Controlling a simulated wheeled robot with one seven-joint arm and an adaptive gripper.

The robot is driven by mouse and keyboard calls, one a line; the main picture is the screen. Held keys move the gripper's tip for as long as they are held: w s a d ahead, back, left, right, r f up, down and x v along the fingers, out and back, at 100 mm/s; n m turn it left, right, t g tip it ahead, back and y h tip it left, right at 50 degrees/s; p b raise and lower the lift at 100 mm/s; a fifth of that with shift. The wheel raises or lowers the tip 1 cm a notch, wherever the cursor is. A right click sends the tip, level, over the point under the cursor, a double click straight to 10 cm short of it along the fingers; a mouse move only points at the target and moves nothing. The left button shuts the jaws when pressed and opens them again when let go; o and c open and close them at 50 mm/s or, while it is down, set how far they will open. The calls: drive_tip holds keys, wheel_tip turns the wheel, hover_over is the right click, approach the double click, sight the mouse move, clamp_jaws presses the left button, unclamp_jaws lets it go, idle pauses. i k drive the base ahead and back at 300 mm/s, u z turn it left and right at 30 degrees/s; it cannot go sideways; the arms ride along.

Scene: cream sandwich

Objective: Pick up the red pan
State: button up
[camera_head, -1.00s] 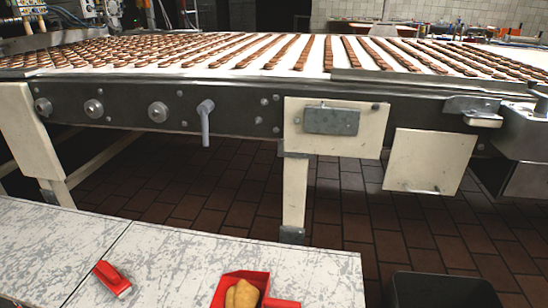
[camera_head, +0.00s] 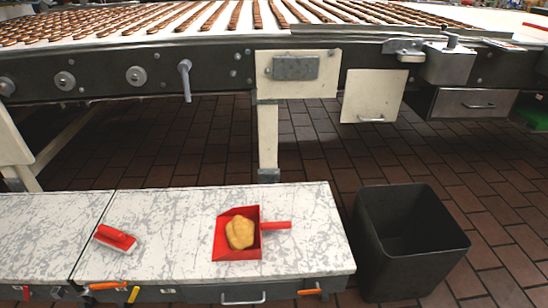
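The red pan (camera_head: 222,244) is a small dustpan lying on the worn white tabletop in the head view. Its red handle (camera_head: 277,225) points to the right. A yellowish lump (camera_head: 240,232) sits in the pan. My gripper is not in view.
A red brush (camera_head: 115,238) with pale bristles lies on the worktop (camera_head: 170,215) left of the pan. A black open bin (camera_head: 410,240) stands on the tiled floor right of the worktop. A conveyor (camera_head: 215,70) carrying rows of brown biscuits runs behind. The worktop around the pan is clear.

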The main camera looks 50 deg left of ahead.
sight(237, 235)
drive_tip(key=z, duration=0.6)
drive_tip(key=i, duration=0.85)
drive_tip(key=u, duration=2.45)
